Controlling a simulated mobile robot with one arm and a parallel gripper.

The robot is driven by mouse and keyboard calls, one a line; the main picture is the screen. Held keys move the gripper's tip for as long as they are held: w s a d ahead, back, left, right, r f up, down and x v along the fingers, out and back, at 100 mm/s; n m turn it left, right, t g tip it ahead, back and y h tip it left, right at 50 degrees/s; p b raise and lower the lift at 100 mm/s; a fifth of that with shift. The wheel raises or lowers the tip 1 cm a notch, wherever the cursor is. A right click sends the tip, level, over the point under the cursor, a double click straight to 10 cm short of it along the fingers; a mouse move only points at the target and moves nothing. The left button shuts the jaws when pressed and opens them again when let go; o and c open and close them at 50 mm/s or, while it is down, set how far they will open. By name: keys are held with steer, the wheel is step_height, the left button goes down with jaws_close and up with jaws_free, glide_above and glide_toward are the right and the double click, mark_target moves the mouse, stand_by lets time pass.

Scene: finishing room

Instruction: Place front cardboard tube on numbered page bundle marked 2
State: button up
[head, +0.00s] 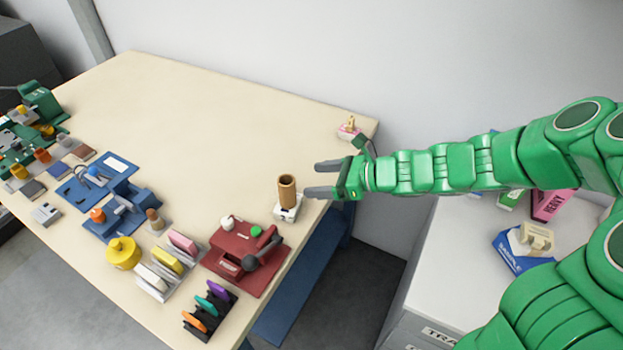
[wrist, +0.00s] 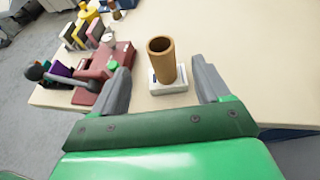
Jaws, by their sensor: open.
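A brown, hollow cardboard tube (head: 287,187) stands upright on a small white block (head: 290,213), perhaps a page bundle, near the table's right edge. In the wrist view the tube (wrist: 161,62) and the white block (wrist: 169,87) appear between my fingers. My gripper (head: 323,179) is open and empty, apart from the tube and to its right in the head view; its fingers also show in the wrist view (wrist: 163,78). No number 2 is readable on any bundle. A small pink-and-white item (head: 347,133) with a tan piece on top sits at the far right corner.
A dark red tool base (head: 226,244) with a black-knobbed lever stands left of the tube. A black rack (head: 210,311), a yellow pot (head: 123,253) and blue fixtures (head: 116,220) crowd the front. The table's back (head: 190,115) is clear. A white cabinet (head: 455,270) stands at right.

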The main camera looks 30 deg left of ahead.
steer(key=shift+d+r, duration=0.15)
steer(key=shift+d, duration=0.15)
